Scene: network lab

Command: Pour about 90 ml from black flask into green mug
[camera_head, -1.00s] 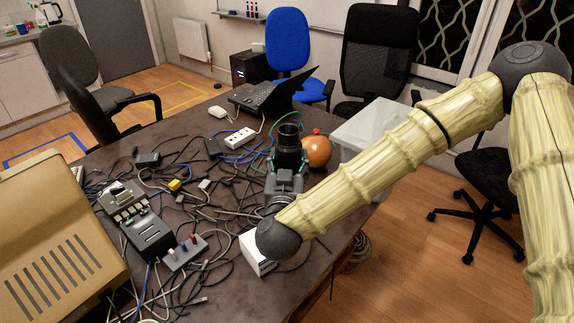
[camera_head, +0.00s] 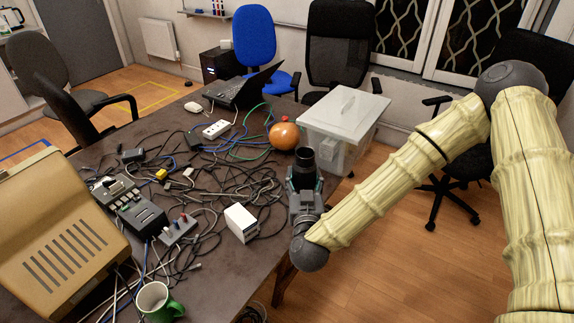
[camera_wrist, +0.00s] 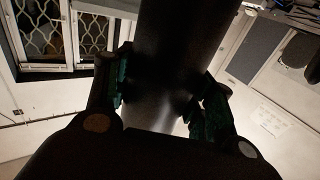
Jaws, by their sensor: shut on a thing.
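My gripper (camera_head: 305,188) is shut on the black flask (camera_head: 304,160) and holds it roughly upright near the table's right edge. In the wrist view the dark flask (camera_wrist: 180,60) stands between the two fingers (camera_wrist: 160,100). The green mug (camera_head: 160,302) stands at the bottom of the head view, on the near part of the table, with its white inside and green handle showing. Its lower part is cut off by the frame edge. The flask is up and to the right of the mug in the picture, well apart from it. The liquid inside the flask is hidden.
A white box (camera_head: 241,222) stands between flask and mug. An orange round object (camera_head: 284,135) and a lidded clear bin (camera_head: 340,120) are behind the flask. Cables and a grey switch box (camera_head: 142,215) cover the table's middle. A beige case (camera_head: 60,240) stands at left.

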